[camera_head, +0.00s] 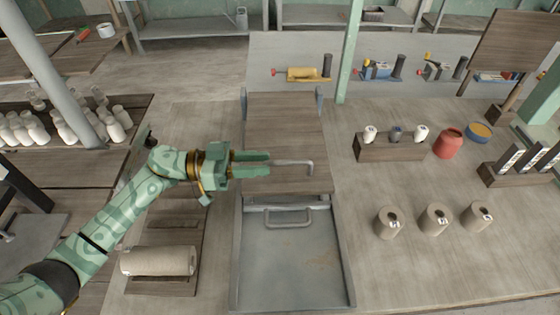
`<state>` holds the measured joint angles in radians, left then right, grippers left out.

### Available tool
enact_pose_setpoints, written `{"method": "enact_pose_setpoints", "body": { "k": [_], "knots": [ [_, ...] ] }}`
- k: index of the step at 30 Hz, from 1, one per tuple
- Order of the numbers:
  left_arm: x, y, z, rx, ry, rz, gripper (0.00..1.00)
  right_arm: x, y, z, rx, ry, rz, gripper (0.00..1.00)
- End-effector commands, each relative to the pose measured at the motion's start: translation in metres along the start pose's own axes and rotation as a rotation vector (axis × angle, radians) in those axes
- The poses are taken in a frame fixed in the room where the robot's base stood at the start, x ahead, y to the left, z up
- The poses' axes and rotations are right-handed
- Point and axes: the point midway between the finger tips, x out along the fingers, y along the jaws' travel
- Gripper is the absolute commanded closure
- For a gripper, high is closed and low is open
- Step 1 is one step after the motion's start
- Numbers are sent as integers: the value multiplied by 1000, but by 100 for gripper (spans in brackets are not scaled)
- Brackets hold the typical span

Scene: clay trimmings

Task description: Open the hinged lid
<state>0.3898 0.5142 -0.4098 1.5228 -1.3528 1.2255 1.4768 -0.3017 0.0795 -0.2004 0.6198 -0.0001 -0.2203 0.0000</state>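The hinged lid (285,120) is a brown wooden panel in the middle of the view, lying about flat. A grey bar handle (297,163) sits near its front edge. My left gripper (258,163) reaches in from the left over the lid's front left part. Its two green fingers are apart with a gap between them, and the handle lies just right of the fingertips. I cannot tell whether the fingers touch it. Nothing shows held in them. My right gripper is not in view.
A grey metal tray (290,265) with its own handle (288,222) lies in front of the lid. Grey posts flank the lid's back. A roll (158,261) lies at the lower left. Several rolls, a red jar (448,143) and a wooden rack (390,149) stand right. A green post (349,55) rises behind.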

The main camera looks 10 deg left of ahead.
Motion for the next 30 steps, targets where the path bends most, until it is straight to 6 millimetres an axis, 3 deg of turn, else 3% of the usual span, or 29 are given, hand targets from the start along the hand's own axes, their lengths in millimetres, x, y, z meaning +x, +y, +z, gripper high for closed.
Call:
{"method": "enact_pose_setpoints", "body": {
  "k": [3, 7, 19, 23, 30],
  "knots": [
    [25, 0, 0, -2, 3, 2, 68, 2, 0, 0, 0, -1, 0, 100],
    [42, 0, 1, -2, 1, 2, 68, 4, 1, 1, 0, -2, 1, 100],
    [52, 0, 1, -1, -1, 0, 68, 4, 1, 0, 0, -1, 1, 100],
    [52, 0, 1, -1, -1, 0, 100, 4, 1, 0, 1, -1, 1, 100],
    [52, 1, -2, -7, 0, 1, 100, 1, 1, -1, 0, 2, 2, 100]
  ]
}}
